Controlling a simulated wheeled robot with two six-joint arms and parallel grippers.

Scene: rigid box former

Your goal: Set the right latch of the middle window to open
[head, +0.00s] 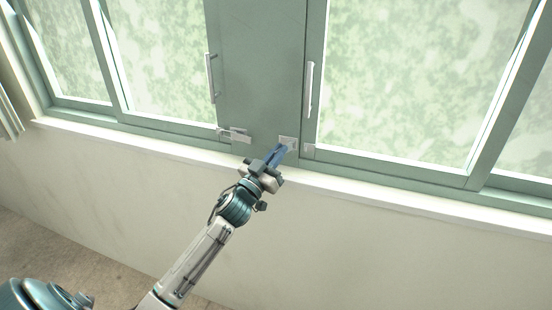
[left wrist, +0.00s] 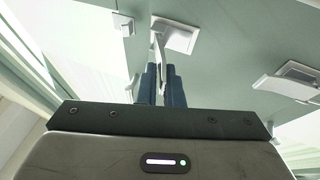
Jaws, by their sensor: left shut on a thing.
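The right latch (head: 287,141) is a small pale metal plate low on the green middle panel, right of its centre. In the left wrist view its plate (left wrist: 180,37) is at the top, with a thin lever (left wrist: 160,52) running from it to my fingers. My left gripper (head: 279,152) is at this latch, with its blue fingers (left wrist: 161,85) shut on the lever. The lever is turned away from the small catch (head: 308,149) on the neighbouring frame, which also shows in the wrist view (left wrist: 123,24). The fingers hide part of the lever. My right gripper is out of view.
A left latch (head: 236,135) sits at the panel's other lower corner. Upright handles (head: 211,78) and (head: 310,90) stand on either side. A white sill (head: 400,203) runs below the windows, close under my left wrist. The wall below is bare.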

